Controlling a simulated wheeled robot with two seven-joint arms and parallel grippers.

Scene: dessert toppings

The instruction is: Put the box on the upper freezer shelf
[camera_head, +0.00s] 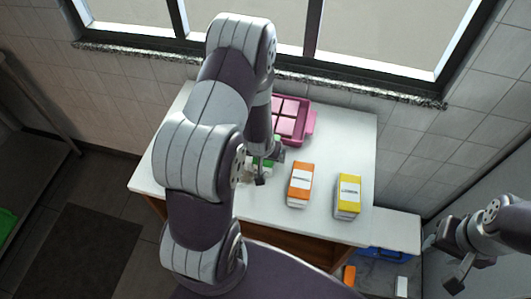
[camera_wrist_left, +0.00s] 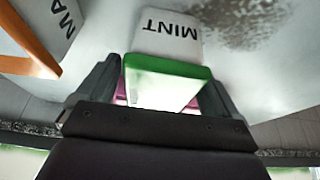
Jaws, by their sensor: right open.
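A green and white box marked MINT (camera_wrist_left: 165,72) is between the two fingers of my left gripper (camera_wrist_left: 165,88) in the left wrist view. Whether the fingers press on it is unclear. In the head view my left arm hides most of this box; a bit of green (camera_head: 262,162) shows beside my left gripper (camera_head: 262,172) over the table. My right gripper (camera_head: 443,264) is open and empty at the lower right. Near it is what looks like an open freezer compartment with a blue-edged shelf (camera_head: 385,253); its upper and lower shelves cannot be told apart clearly.
An orange box (camera_head: 300,184) and a yellow box (camera_head: 348,195) stand on the white table (camera_head: 345,130). A pink tray (camera_head: 309,124) lies behind them near the window. Another orange item (camera_head: 349,275) and a white item (camera_head: 401,286) sit at the lower right.

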